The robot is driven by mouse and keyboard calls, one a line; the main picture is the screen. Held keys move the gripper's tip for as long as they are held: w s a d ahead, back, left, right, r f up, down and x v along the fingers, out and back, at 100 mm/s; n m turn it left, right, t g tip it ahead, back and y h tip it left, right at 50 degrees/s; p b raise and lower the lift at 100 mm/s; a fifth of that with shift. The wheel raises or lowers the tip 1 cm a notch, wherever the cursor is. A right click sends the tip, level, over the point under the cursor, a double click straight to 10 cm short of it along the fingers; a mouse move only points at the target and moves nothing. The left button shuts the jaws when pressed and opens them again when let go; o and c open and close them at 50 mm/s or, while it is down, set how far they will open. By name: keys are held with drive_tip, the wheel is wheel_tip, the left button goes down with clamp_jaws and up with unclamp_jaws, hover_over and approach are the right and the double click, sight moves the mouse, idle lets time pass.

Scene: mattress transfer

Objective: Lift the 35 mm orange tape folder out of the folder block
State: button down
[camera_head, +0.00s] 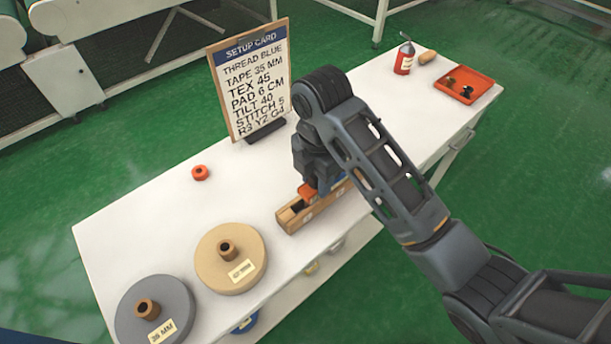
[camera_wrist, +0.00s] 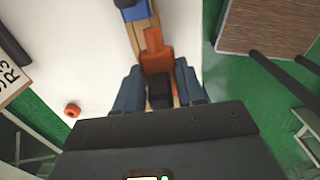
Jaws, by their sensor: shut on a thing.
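The orange tape folder (camera_head: 307,191) is at the wooden folder block (camera_head: 291,219) on the white table. In the wrist view the orange folder (camera_wrist: 156,62) lies between the two fingers of my gripper (camera_wrist: 159,88), which is shut on it. The block (camera_wrist: 140,32) runs below and beyond it, with a blue folder (camera_wrist: 133,10) farther along. My arm covers much of the block in the head view. I cannot tell whether the folder's base is clear of its slot.
A setup card (camera_head: 250,80) stands behind the block. A tan roll (camera_head: 231,257), a grey roll (camera_head: 153,309) and a small orange ring (camera_head: 200,172) are to the left. A red bottle (camera_head: 404,58) and an orange tray (camera_head: 464,84) are at the far right.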

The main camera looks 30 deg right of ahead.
drive_tip(key=s+d+r, duration=0.4)
drive_tip(key=d+r, duration=0.1)
drive_tip(key=d, duration=0.2)
drive_tip(key=shift+d, duration=0.35)
idle(0.4)
